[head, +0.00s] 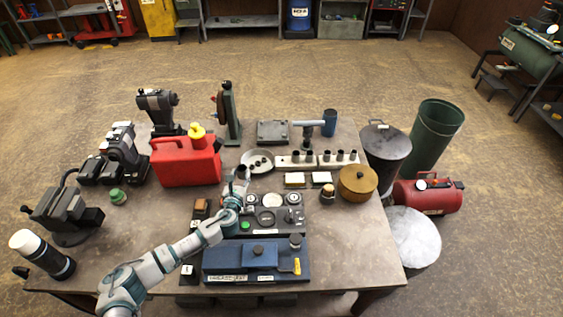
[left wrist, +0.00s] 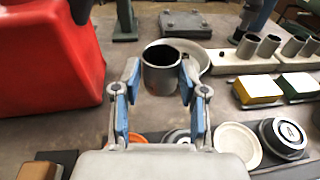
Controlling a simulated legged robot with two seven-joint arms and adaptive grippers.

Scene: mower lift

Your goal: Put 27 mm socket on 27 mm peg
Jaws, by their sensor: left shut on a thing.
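My left gripper (head: 241,183) reaches over the middle of the table in the head view. In the left wrist view its blue-padded fingers (left wrist: 160,76) are shut on a grey, hollow, upright socket (left wrist: 161,80). The held socket (head: 243,170) also shows in the head view, in front of the grey dish. A pale rail (head: 310,165) lies to the right with several dark cylinders (head: 325,156) standing on it. The rail (left wrist: 232,67) also shows at the right of the left wrist view. Size markings and the 27 mm peg cannot be made out. My right gripper is out of view.
A red fuel can (head: 187,162) stands left of my gripper. A grey dish (head: 258,152) lies just beyond the socket. Yellow and green-sided blocks (head: 294,180) and a brass pot (head: 357,182) are right. A blue fixture (head: 240,262) sits in front. The tabletop between fuel can and dish is clear.

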